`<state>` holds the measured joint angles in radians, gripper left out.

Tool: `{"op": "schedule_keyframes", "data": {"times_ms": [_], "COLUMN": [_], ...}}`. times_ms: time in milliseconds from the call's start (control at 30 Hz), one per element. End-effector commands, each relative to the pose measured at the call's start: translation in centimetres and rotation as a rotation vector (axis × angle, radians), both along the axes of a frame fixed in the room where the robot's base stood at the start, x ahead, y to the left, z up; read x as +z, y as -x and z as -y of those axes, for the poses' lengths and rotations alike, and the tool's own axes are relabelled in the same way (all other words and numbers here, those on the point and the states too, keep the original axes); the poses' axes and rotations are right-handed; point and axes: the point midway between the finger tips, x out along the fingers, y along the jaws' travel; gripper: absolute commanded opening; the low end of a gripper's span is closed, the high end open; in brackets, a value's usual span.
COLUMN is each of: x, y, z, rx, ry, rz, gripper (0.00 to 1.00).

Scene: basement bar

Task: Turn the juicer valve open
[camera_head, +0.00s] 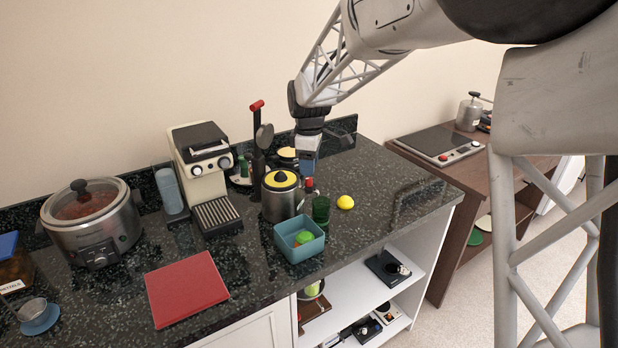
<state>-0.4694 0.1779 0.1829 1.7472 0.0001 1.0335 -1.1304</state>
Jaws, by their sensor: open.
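The juicer (279,204) seems to be the silver cylinder with a yellow-rimmed top on the dark counter, right of the coffee machine. Its valve is too small to make out for certain. A small red part (308,184) shows at its right side, close below my gripper. My gripper (309,170) points down from above, just right of the juicer's top, and holds nothing that I can see. Its fingers are small here, and I cannot tell whether they touch anything. A dark green cup (321,210) stands just right of the juicer.
A teal square bowl (299,249) with a green fruit stands in front of the juicer. A yellow lemon (345,202) lies to the right. A black upright device with a red handle (257,105) stands behind left, near the coffee machine (202,160). The right counter is clear.

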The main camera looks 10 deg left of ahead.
Motion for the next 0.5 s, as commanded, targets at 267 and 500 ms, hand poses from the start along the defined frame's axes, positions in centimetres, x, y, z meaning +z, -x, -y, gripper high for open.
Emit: {"op": "schedule_keyframes", "data": {"times_ms": [267, 500], "x": [-3.2, -4.6], "y": [0.0, 0.0], "z": [0.0, 0.0], "rx": [0.000, 0.000], "ry": [0.000, 0.000], "rz": [-0.001, 0.000], "gripper": [0.48, 0.48]}}
